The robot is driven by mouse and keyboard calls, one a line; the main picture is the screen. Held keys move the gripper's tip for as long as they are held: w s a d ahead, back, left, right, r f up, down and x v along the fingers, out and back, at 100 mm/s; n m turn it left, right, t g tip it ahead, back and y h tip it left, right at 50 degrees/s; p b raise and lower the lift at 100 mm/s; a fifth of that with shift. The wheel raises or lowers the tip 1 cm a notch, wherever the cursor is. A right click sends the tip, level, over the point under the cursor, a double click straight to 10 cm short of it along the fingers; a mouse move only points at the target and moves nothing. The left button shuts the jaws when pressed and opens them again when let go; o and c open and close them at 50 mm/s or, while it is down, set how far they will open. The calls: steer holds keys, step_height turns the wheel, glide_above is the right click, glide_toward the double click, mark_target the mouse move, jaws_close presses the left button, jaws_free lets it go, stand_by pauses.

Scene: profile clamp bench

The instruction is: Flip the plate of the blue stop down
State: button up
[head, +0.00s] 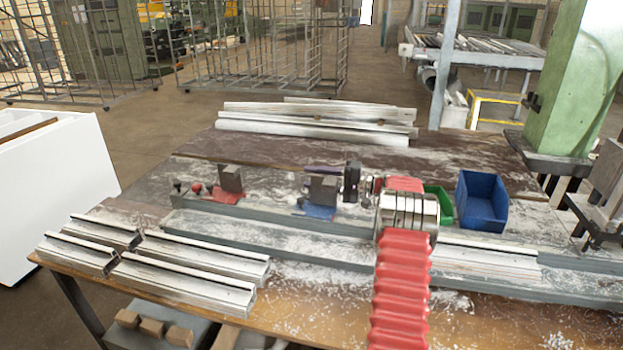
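The blue stop (318,211) sits on the long grey rail near the middle of the bench in the head view. Its grey plate (322,188) stands up above the blue base. My gripper (325,170) reaches in from the right, its dark body just right of the plate. A slim dark finger points left along the plate's top edge; I cannot tell whether it touches. Only one finger can be made out, so the opening is unclear. The red wrist and metal cylinder of my arm are at the right.
A red stop (223,195) with an upright grey plate (230,178) stands left on the rail (270,218). Blue (483,203) and green (438,205) bins are at right. Aluminium profiles lie front left (185,275) and at the back (315,120).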

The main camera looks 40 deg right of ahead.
steer(key=shift+w+a, duration=0.3)
steer(key=shift+w, duration=0.05)
steer(key=shift+f, duration=0.1)
jaws_close()
steer(key=shift+d, duration=0.1)
stand_by(0.3)
